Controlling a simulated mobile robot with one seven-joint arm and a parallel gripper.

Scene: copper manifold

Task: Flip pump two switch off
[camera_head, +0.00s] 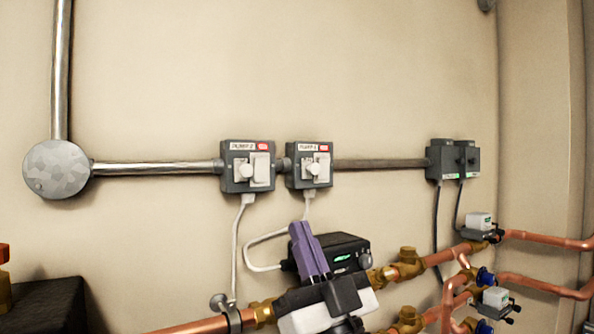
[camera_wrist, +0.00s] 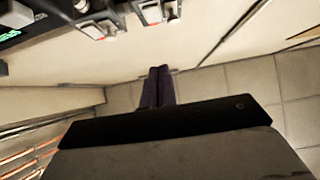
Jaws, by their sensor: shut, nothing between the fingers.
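Two grey switch boxes with white switches are on the wall in the head view. The left one (camera_head: 248,167) has a blurred label that seems to read pump 2, with a red mark beside it. The right one (camera_head: 309,166) has a similar label and red mark. Each has a white knob-like switch at its front. My gripper (camera_head: 299,226) has purple fingers, shut and empty, pointing up below the right box and apart from both. The fingers also show in the wrist view (camera_wrist: 160,70). Two white switches show at that view's top edge; which is which is unclear.
A metal conduit (camera_head: 155,167) joins the boxes to a round junction box (camera_head: 56,170). White cables hang below the switches. A black pump controller (camera_head: 345,255) and copper pipes (camera_head: 450,255) lie behind and right of my gripper. A dark double box (camera_head: 453,160) is farther right.

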